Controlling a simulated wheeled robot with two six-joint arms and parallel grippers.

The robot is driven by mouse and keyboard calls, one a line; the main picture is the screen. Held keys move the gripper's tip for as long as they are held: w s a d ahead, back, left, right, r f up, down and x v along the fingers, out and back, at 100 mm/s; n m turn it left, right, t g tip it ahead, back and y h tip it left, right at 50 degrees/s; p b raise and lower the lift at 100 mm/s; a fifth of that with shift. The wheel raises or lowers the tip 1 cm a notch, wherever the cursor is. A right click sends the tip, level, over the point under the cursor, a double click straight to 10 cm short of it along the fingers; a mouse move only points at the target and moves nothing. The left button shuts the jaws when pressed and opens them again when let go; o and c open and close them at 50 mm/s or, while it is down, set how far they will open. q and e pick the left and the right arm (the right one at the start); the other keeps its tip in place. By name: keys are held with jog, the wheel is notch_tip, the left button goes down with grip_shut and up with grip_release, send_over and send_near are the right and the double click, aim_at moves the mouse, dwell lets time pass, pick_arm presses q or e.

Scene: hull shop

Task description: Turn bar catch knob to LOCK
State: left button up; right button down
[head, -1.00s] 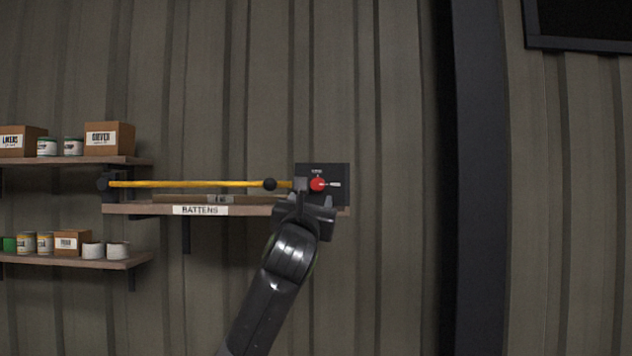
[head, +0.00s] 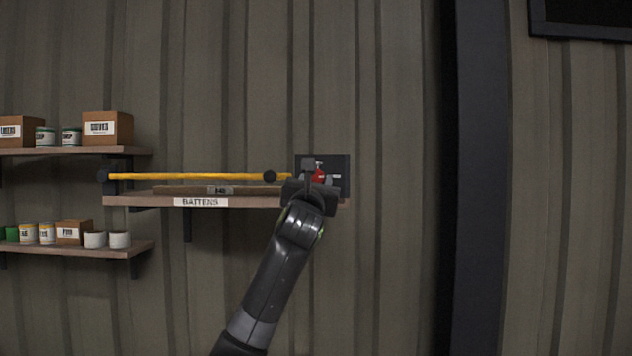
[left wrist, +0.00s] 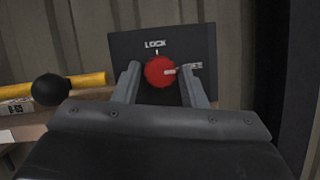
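The red round knob (left wrist: 158,71) sits on a dark plate (left wrist: 205,45) on the wall. In the left wrist view the word LOCK is above the knob, and its white pointer mark points right, toward a small label too blurred to read. My left gripper (left wrist: 160,76) is open, with one finger on each side of the knob and small gaps visible. In the head view the gripper partly covers the knob (head: 319,175). A yellow bar (head: 200,176) with a black ball (head: 270,177) lies level left of the plate. My right gripper is not in view.
A shelf labelled BATTENS (head: 150,199) runs just below the bar and close to the gripper. Two shelves with boxes and cans are at the left. A dark upright post (head: 480,180) stands right of the plate, with bare wall between.

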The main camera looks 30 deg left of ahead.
pick_arm(q)
jog(key=c, duration=0.6)
jog(key=shift+c, duration=0.2)
jog(key=shift+n, duration=0.6)
jog(key=n+y, duration=0.1)
jog(key=n, duration=0.1)
jog(key=n+g+y, duration=0.1)
jog(key=n, duration=0.1)
jog(key=shift+w+d+y, duration=0.15)
jog(key=shift+d+y, duration=0.05)
jog(key=shift+y, duration=0.1)
jog(key=n+g+y, duration=0.1)
jog(key=n, duration=0.3)
jog(key=n+g+y, duration=0.1)
jog(key=n, duration=0.2)
jog(key=shift+d+g+y, duration=0.15)
jog(key=shift+g+y, duration=0.15)
jog(key=n+g, duration=0.1)
jog(key=n, duration=0.2)
jog(key=n+g+y, duration=0.1)
jog(key=n+g, duration=0.1)
jog(key=n, duration=0.1)
jog(key=shift+w+d+r, duration=0.1)
jog(key=shift+w+r, duration=0.05)
jog(key=n+g, duration=0.2)
jog(key=n, duration=0.3)
jog(key=shift+r+n, duration=0.1)
jog(key=shift+n, duration=0.3)
jog(key=shift+d+n+g, duration=0.1)
jog(key=shift+n+g, duration=0.2)
